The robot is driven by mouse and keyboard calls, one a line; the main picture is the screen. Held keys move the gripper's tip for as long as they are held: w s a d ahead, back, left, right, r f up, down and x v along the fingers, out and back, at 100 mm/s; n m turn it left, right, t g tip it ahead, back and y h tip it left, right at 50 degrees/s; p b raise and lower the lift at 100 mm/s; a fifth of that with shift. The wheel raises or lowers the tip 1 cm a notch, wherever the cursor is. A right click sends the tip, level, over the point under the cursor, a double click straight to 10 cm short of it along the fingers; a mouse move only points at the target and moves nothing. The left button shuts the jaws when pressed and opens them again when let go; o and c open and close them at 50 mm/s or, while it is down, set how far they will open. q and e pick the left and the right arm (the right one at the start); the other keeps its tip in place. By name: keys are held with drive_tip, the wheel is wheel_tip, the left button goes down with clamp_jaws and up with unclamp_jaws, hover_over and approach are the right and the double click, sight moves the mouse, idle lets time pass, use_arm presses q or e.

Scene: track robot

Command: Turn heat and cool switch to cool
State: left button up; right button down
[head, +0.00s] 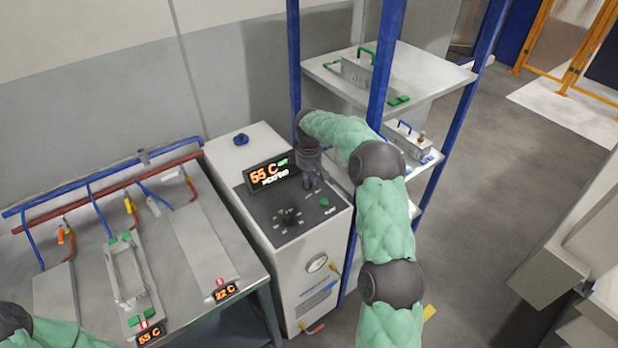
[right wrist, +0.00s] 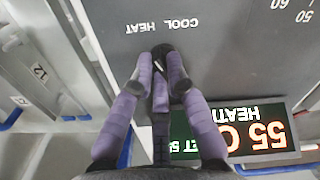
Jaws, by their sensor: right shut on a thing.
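The heat and cool switch (right wrist: 163,50) is a small black knob on the dark panel of the white cabinet (head: 322,265). In the right wrist view it lies just below the upside-down COOL and HEAT labels. My right gripper (right wrist: 160,75) is shut on this knob, with a purple finger on each side. In the head view my right gripper (head: 312,182) is at the panel's right, and the knob is hidden behind it. The display (head: 270,174) shows 55 C and seems to read HEATING; it also shows in the right wrist view (right wrist: 250,135). My left gripper is out of view.
A black dial (head: 287,217) and a green button (head: 324,202) are on the same panel. A blue-posted shelf (head: 380,70) stands close on the right. A metal bench (head: 190,300) with pipes and small displays is on the left.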

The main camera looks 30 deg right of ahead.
drive_tip(key=m+p, duration=0.1)
drive_tip(key=m, duration=0.1)
drive_tip(key=shift+s+r+m+p, duration=0.1)
drive_tip(key=shift+r+m+p, duration=0.05)
drive_tip(key=shift+m+p, duration=0.2)
drive_tip(key=m+p, duration=0.1)
drive_tip(key=m, duration=0.1)
drive_tip(key=shift+m, duration=0.35)
drive_tip(key=m+p, duration=0.1)
drive_tip(key=m, duration=0.2)
drive_tip(key=shift+s+m+p, duration=0.1)
drive_tip(key=shift+m+p, duration=0.3)
drive_tip(key=shift+m, duration=1.5)
drive_tip(key=c, duration=1.2)
unclamp_jaws()
wheel_tip(320, 180, up, 12)
drive_tip(key=shift+f, duration=0.1)
